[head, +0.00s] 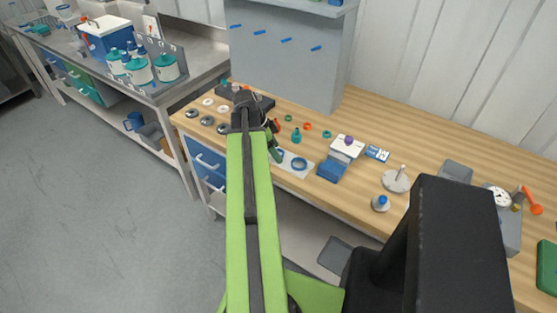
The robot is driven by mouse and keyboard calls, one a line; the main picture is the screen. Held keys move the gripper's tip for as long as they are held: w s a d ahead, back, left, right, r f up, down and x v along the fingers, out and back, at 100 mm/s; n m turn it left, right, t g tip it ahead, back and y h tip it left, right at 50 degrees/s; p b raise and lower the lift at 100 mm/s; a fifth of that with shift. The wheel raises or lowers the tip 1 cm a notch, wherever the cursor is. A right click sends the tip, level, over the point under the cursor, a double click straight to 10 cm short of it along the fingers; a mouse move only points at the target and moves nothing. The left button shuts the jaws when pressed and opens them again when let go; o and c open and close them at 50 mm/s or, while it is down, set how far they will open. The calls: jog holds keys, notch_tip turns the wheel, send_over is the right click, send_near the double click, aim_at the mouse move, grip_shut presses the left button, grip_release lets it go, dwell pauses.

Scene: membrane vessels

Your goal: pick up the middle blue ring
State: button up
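A blue ring (299,164) lies flat on a white sheet (312,163) on the wooden bench, just right of my arm's end. Another blue ring (281,152) shows in part on the same sheet, to its left, beside my arm's end. My arm hides the sheet's left part, so I cannot see a third ring or tell which one is the middle one. My gripper (276,154) is over or beside the left part of the sheet. Its fingers are small and partly hidden, and I cannot tell whether they are open or hold anything.
Small green and orange rings (307,126) and a teal bottle (297,136) stand behind the sheet. A blue and white box (341,157) is close on the right. Metal discs (207,120) lie left of my arm. The bench's front edge is close to the sheet.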

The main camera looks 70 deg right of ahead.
jog(key=c, duration=1.4)
jog(key=shift+r, duration=0.15)
jog(key=r+p, duration=0.1)
jog(key=p, duration=0.1)
jog(key=r+p, duration=0.1)
jog(key=r, duration=0.1)
jog(key=r+p, duration=0.2)
jog(key=shift+s+r+p, duration=0.1)
jog(key=shift+s+p, duration=0.25)
jog(key=shift+s, duration=0.05)
jog(key=s+d+r+p, duration=0.1)
jog(key=s+r+p, duration=0.1)
jog(key=s, duration=0.1)
jog(key=s+d+r+p, duration=0.1)
jog(key=s, duration=0.3)
jog(key=s+d+r+p, duration=0.1)
jog(key=s+r+p, duration=0.1)
jog(key=s, duration=0.1)
jog(key=shift+s+d+r+p, duration=0.1)
jog(key=shift+s+r+p, duration=0.1)
jog(key=shift+r+p, duration=0.15)
